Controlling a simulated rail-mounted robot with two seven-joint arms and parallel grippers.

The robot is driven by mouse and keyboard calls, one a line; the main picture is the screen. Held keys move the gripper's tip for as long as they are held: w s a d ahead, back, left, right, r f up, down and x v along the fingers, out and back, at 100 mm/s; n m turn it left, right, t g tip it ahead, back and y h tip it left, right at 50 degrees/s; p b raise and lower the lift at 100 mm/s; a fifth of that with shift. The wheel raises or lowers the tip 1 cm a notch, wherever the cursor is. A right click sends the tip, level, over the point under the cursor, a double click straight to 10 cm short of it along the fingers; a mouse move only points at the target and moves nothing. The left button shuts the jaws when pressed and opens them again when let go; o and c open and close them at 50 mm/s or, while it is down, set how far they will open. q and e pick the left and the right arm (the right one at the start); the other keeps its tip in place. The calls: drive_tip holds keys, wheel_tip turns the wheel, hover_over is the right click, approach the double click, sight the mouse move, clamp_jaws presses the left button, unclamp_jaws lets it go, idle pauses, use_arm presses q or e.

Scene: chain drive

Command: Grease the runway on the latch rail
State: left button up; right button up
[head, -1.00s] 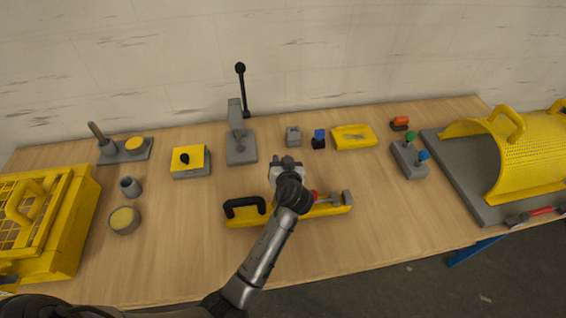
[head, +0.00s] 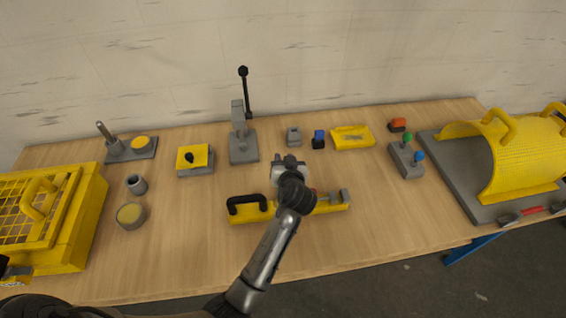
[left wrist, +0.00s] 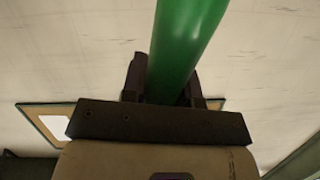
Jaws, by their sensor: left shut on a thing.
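A yellow bar (head: 325,207) with a black handle, a red part and a grey end block lies on the bench; I take it to be the latch rail. My left gripper (head: 288,160) is in front of and above its middle in the head view and hides part of it. In the left wrist view, the left gripper (left wrist: 172,85) is shut on a green rod-like thing (left wrist: 188,40). The green thing cannot be made out in the head view. A round pot (head: 130,216) with pale yellow contents stands at the left. My right gripper is not in view.
A yellow mesh box (head: 75,225) stands at the left end, a yellow mesh guard (head: 515,155) at the right. A lever press (head: 243,148), yellow-topped block (head: 195,160) and yellow tray (head: 352,137) line the back. Bare bench lies right of the bar.

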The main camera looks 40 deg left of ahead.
use_arm(q)
drive_tip(key=shift+s+d+r+p, duration=0.15)
drive_tip(key=shift+r+p, duration=0.4)
drive_tip(key=shift+r, duration=0.35)
drive_tip(key=shift+r+p, duration=0.7)
drive_tip(key=shift+r, duration=0.25)
